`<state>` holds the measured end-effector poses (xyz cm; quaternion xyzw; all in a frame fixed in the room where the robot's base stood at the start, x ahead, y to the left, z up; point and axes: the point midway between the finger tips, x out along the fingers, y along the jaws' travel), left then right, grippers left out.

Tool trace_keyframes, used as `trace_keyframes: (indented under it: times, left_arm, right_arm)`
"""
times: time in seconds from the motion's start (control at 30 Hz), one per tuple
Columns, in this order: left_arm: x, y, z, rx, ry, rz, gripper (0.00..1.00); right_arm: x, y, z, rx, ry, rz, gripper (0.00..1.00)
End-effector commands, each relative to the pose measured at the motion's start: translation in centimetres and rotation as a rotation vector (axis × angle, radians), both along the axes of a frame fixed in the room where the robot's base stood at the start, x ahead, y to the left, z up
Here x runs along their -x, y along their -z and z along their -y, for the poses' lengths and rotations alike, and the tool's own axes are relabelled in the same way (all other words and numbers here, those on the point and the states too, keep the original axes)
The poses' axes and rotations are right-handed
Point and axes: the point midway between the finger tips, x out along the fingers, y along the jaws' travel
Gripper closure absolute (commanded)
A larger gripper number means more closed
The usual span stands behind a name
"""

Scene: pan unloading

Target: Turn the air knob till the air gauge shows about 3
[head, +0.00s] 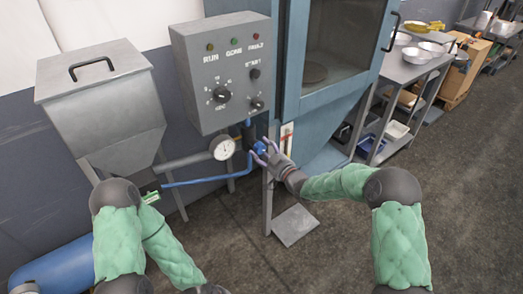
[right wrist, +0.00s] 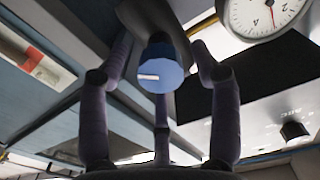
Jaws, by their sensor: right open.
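The blue air knob (head: 260,147) sits below the grey control box, at the end of a blue pipe. My right gripper (head: 268,153) is at the knob with its jaws open. In the right wrist view, the fingers stand around the knob (right wrist: 160,70), which bears a white mark; I cannot tell whether they touch it. The round white air gauge (head: 222,147) is just left of the knob. My left gripper is out of view.
The control box (head: 222,70) with lamps and dials hangs directly above the gauge. A grey hopper (head: 105,100) stands left, and a blue cabinet (head: 335,70) rises behind the knob. A metal table (head: 405,68) with pans stands at right. The floor in front is mostly clear.

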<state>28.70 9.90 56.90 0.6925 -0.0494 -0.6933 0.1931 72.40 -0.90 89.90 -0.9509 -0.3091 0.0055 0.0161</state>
Motion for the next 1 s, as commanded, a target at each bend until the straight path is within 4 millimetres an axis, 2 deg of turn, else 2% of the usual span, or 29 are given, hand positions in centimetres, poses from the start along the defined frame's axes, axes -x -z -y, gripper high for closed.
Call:
trace_keyframes:
  times: [0.5, 0.7, 1.0]
  left_arm:
    - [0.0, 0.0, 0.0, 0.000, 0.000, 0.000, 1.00]
    - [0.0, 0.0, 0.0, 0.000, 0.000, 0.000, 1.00]
    - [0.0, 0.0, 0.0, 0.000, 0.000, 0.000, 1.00]
  right_arm:
    - [7.4, 0.1, 5.5, 0.000, 0.002, -0.002, 0.36]
    - [8.8, 0.1, 6.4, 0.001, 0.001, -0.002, 0.36]
    - [9.1, 0.1, 6.5, 0.001, -0.001, -0.001, 0.36]
